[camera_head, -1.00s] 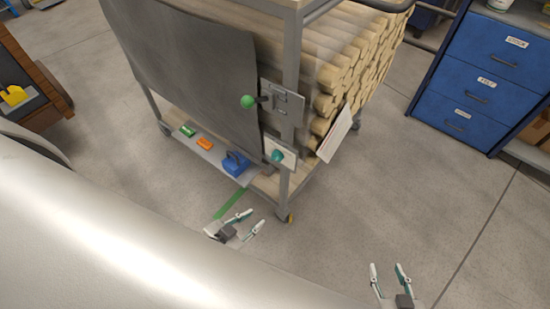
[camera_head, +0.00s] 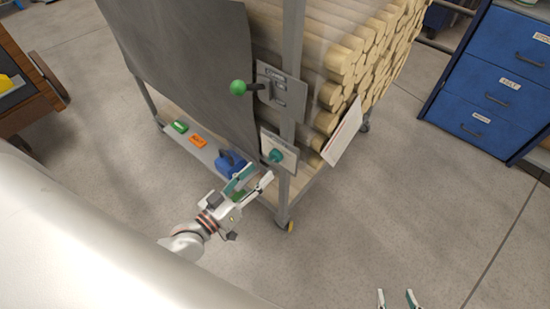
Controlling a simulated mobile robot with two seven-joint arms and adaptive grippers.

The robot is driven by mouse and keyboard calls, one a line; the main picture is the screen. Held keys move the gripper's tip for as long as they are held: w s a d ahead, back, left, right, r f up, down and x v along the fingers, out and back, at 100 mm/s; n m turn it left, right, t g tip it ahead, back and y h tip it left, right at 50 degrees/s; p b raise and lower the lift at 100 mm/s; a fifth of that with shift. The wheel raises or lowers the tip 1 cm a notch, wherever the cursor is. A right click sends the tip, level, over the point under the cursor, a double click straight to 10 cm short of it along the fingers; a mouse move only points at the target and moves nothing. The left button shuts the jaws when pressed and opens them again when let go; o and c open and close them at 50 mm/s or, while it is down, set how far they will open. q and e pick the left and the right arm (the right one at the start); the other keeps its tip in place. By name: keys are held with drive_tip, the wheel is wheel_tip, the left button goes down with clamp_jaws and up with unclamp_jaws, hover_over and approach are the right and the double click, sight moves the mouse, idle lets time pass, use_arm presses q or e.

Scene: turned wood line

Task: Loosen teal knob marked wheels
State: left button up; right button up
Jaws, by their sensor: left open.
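The teal knob (camera_head: 276,156) sits on a pale plate (camera_head: 290,150) low on the cart's corner post. Any marking on the plate is too small to read. My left gripper (camera_head: 256,178) is open and empty, a little below and left of the knob in the picture. Its fingers point up toward the plate, and I cannot tell that it touches anything. My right gripper (camera_head: 396,299) shows only its two spread fingertips at the bottom edge, well away from the cart. It is open with nothing between the tips.
A green ball lever (camera_head: 238,87) stands out on a metal plate above the knob. The cart holds stacked wooden rods (camera_head: 350,60) beside a dark sheet (camera_head: 190,60). A blue object (camera_head: 230,160) lies on the lower shelf. Blue drawers (camera_head: 490,90) stand at right; floor between is clear.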

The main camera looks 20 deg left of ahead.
sight(271, 161)
use_arm(q)
drive_tip(key=x, duration=0.6)
drive_tip(key=shift+w+d, duration=0.15)
drive_tip(key=shift+w, duration=0.1)
drive_tip(key=c, duration=1.1)
